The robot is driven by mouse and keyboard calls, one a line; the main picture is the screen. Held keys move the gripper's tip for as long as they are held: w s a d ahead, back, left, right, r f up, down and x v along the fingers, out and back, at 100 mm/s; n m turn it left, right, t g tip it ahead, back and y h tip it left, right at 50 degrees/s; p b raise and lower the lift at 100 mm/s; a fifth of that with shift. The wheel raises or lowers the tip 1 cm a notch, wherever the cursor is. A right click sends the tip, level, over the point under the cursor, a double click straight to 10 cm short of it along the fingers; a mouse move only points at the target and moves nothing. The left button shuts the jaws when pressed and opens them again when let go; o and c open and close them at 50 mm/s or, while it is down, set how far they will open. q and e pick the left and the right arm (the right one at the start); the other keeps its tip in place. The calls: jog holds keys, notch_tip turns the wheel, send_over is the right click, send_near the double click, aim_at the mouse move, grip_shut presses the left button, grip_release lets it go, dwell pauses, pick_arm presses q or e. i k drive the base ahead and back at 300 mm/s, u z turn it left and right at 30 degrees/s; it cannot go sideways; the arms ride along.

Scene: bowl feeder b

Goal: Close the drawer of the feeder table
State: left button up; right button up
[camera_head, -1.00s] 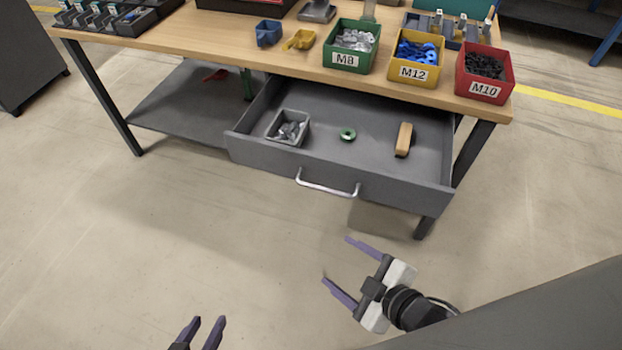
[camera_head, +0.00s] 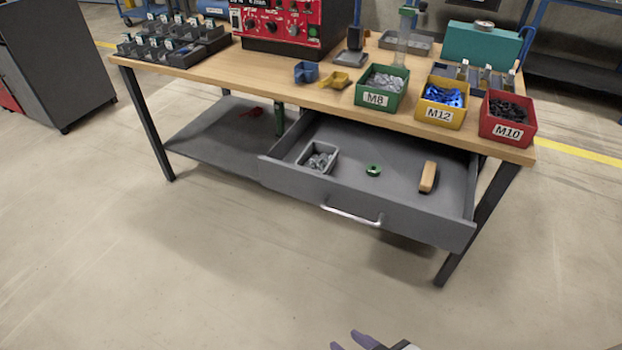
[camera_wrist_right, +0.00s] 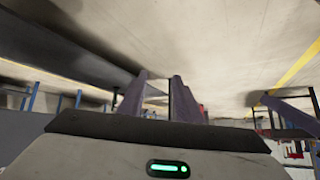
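The grey drawer (camera_head: 285,181) of the feeder table stands pulled out below the wooden tabletop (camera_head: 330,98). Its silver bar handle (camera_head: 352,216) is on the front panel. Inside lie a grey tray of metal parts (camera_head: 318,158), a green ring (camera_head: 373,170) and a wooden block (camera_head: 428,177). My left gripper is out of view.
Green (camera_head: 382,92), yellow (camera_head: 440,102) and red (camera_head: 507,118) bins stand along the tabletop's front edge, above the drawer. A dark table leg (camera_head: 478,225) stands at the right. The floor before the drawer is clear.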

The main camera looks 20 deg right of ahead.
aim_at(391, 201)
jog(key=z, duration=0.35)
jog(key=i, duration=0.85)
jog(key=z, duration=1.4)
jog(key=k, duration=1.1)
jog(key=u, duration=0.35)
